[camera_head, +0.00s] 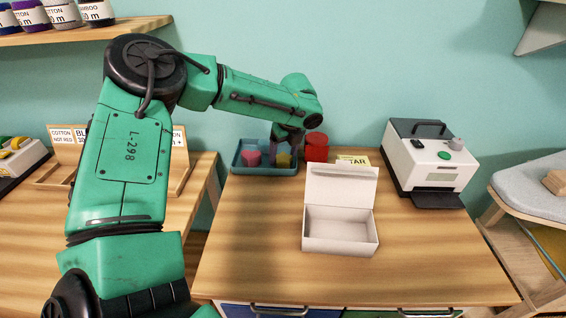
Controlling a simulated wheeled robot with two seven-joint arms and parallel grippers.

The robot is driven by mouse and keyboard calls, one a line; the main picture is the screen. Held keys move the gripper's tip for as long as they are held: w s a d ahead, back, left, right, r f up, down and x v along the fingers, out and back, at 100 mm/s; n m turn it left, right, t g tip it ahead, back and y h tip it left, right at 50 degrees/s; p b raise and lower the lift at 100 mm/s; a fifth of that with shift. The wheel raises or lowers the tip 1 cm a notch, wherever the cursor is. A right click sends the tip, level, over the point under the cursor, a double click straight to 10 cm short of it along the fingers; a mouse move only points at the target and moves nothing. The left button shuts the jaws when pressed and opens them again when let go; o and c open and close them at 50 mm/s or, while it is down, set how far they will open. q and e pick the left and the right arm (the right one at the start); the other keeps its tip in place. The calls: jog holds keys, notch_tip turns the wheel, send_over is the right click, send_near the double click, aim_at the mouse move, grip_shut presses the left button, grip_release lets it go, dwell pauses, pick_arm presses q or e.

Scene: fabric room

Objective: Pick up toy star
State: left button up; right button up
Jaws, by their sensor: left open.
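A blue-teal tray (236,166) sits at the back left of the wooden table. In it are a pink-red piece (252,158) and a yellowish piece (284,161). The yellowish piece may be the toy star, but its shape is too small and too covered to tell. My left gripper (288,148) points down over the right part of the tray, just above the yellowish piece. It is open, its fingers are small and dark in the view, and I cannot tell whether they touch anything. My right gripper is out of view.
A red round container (316,147) stands right of the tray, close to my gripper. A yellowish card reading "TAR" (353,160) is partly hidden behind an open, empty white box (341,244). A white-and-black machine (431,165) stands at back right. The table's front is clear.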

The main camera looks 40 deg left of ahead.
pick_arm(q)
jog(key=shift+x, duration=1)
jog(key=c, duration=1)
jog(key=shift+o, duration=0.2)
jog(key=shift+r, duration=0.15)
